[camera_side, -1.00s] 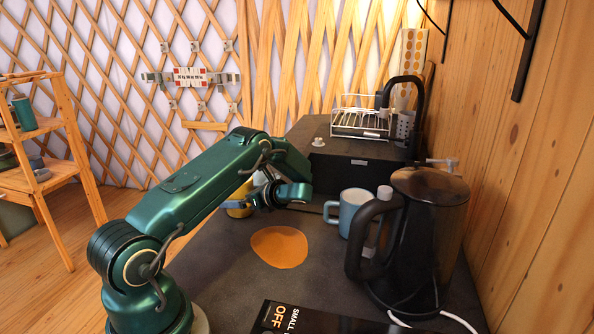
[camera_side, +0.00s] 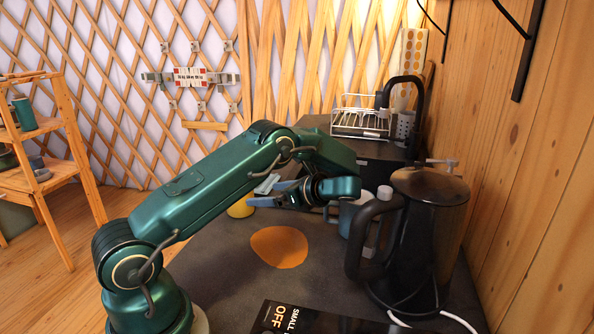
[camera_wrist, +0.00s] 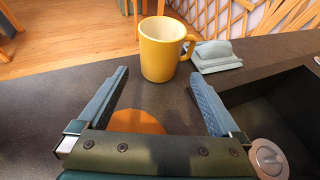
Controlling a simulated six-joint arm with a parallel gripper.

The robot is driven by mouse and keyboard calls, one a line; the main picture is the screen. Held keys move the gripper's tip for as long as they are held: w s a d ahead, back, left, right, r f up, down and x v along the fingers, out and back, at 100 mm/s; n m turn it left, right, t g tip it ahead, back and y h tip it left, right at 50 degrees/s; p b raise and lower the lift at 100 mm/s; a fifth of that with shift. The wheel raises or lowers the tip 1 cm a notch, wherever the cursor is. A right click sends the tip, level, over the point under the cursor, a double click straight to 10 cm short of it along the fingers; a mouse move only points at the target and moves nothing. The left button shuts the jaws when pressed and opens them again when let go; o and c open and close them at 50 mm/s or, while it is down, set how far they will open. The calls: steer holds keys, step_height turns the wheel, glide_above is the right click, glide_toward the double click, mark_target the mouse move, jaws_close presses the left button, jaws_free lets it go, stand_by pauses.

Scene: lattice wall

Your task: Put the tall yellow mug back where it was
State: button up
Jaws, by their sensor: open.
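The tall yellow mug (camera_wrist: 160,52) stands upright on the dark worktop, its handle to the right in the wrist view. In the side view the mug (camera_side: 240,209) is partly hidden behind my arm. My gripper (camera_wrist: 160,79) is open and empty, its two fingers pointing toward the mug with a gap of bare worktop between. In the side view my gripper (camera_side: 262,194) is to the right of the mug and a little above the worktop. A flat orange disc (camera_side: 279,247) lies on the worktop in front; in the wrist view the disc (camera_wrist: 137,121) shows between the fingers.
A blue mug (camera_side: 348,219) stands right of my gripper, partly hidden by it, with a dark kettle (camera_side: 432,235) close by. A sink (camera_wrist: 285,110) lies at the wrist view's right. A grey-green object (camera_wrist: 216,57) sits beside the yellow mug. A dish rack (camera_side: 358,120) stands behind.

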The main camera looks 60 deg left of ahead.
steer(key=shift+d+r, duration=0.3)
steer(key=shift+r, duration=0.05)
steer(key=s+d+r+n+t+h, duration=0.3)
steer(key=s+d+n+h, duration=0.1)
steer(key=d, duration=0.4)
steer(key=s+d+r+n+t+h, duration=0.2)
steer(key=s+d+n+t+h, duration=0.2)
steer(key=d, duration=0.5)
steer(key=s+d+r+n+t+h, duration=0.3)
steer(key=s+d+n+h, duration=0.1)
steer(key=d, duration=0.4)
steer(key=shift+s+d+r+n+t, duration=0.3)
steer(key=shift+s+n, duration=0.2)
steer(key=shift+n, duration=0.2)
